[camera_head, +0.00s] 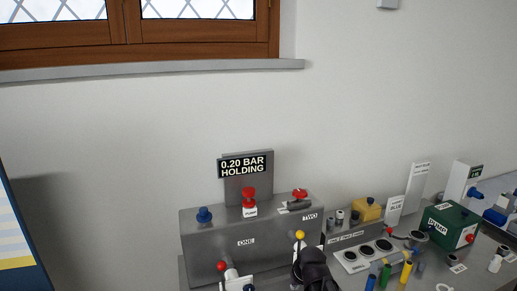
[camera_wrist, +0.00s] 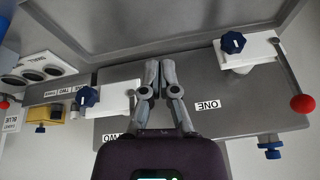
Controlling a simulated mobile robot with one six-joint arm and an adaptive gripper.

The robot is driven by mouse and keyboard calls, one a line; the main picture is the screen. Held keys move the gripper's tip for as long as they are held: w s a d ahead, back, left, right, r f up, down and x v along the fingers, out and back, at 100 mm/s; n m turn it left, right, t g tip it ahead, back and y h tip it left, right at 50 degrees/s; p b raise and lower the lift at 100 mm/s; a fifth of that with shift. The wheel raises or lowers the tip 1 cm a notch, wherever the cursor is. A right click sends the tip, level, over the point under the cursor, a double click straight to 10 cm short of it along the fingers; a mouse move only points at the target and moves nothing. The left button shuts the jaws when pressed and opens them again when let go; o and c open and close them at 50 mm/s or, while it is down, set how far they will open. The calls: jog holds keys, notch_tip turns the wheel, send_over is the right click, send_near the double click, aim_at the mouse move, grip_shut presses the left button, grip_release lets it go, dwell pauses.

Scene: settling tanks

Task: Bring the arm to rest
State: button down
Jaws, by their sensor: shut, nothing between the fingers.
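My gripper (camera_wrist: 160,82) shows in the wrist view with its two grey fingers together and nothing between them. It is over the grey box with the labels ONE and TWO, whose bare face shows in the wrist view (camera_wrist: 235,85). In the head view the same box (camera_head: 215,255) stands against the wall. A dark part of my arm (camera_head: 312,268) shows in front of its right end, and my fingertips cannot be made out there.
A sign reading 0.20 BAR HOLDING (camera_head: 242,165) stands behind the box. A red knob (camera_head: 249,195) and a blue knob (camera_head: 204,215) are on its top. A green box (camera_head: 448,226) and a yellow box (camera_head: 366,210) stand to the right.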

jog(key=s+d+f+m+g+h+b, duration=0.1)
jog(key=s+d+f+g+b, duration=0.2)
jog(key=s, duration=0.6)
notch_tip(320, 180, down, 2)
jog(key=shift+s+d+f+m+g+h, duration=0.15)
jog(key=shift+s+d+m+g+h, duration=0.25)
jog(key=shift+d, duration=0.75)
